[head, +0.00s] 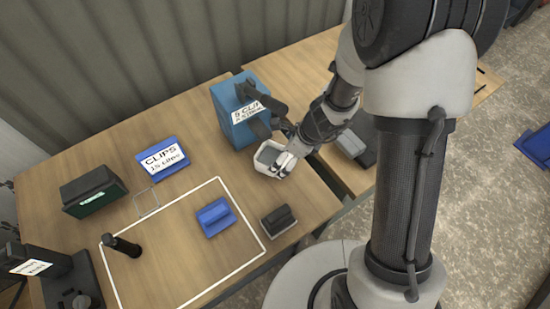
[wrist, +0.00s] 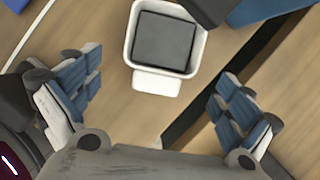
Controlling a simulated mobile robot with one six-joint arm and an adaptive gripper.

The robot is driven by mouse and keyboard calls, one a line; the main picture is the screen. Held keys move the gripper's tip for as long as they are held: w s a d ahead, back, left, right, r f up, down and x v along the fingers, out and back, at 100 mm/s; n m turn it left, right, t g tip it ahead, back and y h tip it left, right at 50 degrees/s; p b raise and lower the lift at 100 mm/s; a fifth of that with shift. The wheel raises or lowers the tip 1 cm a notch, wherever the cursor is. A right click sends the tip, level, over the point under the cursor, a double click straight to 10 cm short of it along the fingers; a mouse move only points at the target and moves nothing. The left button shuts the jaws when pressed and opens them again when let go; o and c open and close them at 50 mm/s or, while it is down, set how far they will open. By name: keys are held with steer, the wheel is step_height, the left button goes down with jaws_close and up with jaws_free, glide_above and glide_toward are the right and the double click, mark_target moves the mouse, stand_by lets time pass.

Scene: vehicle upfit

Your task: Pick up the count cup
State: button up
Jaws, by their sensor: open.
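The count cup, which I take to be the small white square cup (wrist: 131,52) with a dark grey inside, stands at the top middle of the wrist view, its tab facing my gripper. In the head view the white cup (head: 261,172) sits below the spout of a blue dispenser (head: 232,125) labelled with clips. My gripper (wrist: 160,85) is open and empty, with one blue-padded finger on each side of the picture. The cup lies ahead of the fingers, roughly between their lines. In the head view my gripper (head: 289,160) partly covers the cup.
A blue clips bin (head: 160,180), a dark green box (head: 92,200), a blue block (head: 214,222) and a dark block (head: 278,221) stand on the wooden table. A gap between tables runs right of the cup. The white-outlined area is partly clear.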

mark_target(270, 162)
steer(key=shift+w+a, duration=0.3)
steer(key=shift+a, duration=0.3)
steer(key=b+x, duration=0.2)
steer(key=x, duration=0.3)
steer(key=c, duration=1.3)
